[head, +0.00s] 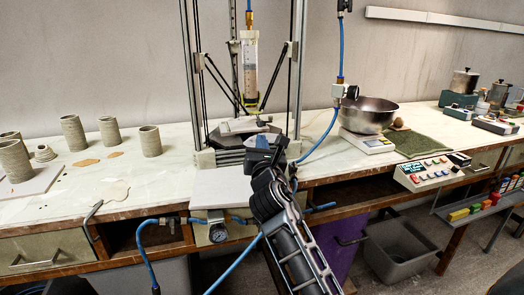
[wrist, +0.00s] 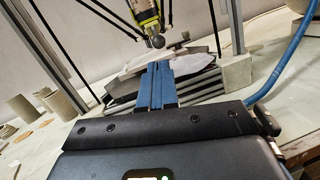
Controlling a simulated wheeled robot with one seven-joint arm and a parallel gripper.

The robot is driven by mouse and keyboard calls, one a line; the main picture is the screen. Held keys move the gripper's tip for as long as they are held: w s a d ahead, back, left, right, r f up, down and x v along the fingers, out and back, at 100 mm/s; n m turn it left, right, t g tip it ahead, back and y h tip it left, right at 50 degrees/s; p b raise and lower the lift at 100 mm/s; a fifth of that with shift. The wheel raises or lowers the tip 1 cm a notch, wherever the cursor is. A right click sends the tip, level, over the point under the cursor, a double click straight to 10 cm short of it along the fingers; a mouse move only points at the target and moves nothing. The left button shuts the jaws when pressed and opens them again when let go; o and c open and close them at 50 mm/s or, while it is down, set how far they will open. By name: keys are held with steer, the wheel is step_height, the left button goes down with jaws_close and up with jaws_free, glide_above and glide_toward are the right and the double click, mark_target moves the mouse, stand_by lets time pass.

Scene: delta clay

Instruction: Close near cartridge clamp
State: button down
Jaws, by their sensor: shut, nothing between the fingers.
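The clear cartridge (head: 249,70) hangs upright in the middle of the delta printer frame, with a blue hose at its top. Its lower end (wrist: 147,18) shows at the top of the wrist view, above a small dark rounded part (wrist: 157,41). I cannot make out which part is the near cartridge clamp. My gripper (head: 264,142) is in front of the printer, below the cartridge. In the wrist view its blue fingers (wrist: 155,83) are together and empty, pointing toward the pale plate on the printer bed (wrist: 195,62). My arm hides part of the printer's front.
Printer posts (head: 297,70) and thin rods flank the cartridge. A blue hose (head: 322,140) runs down at the right. A metal bowl (head: 368,115) sits on a scale at the right. Clay cylinders (head: 73,133) stand at the left. The left-centre bench is mostly clear.

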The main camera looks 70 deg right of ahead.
steer(key=shift+x, duration=1.85)
steer(key=shift+r+p, duration=0.1)
steer(key=shift+p, duration=0.2)
steer(key=shift+s+r+p, duration=0.1)
steer(key=shift+r+p, duration=0.25)
steer(key=shift+p, duration=0.05)
steer(key=shift+a+r+p, duration=0.15)
steer(key=shift+r+p, duration=0.55)
steer(key=shift+p, duration=0.3)
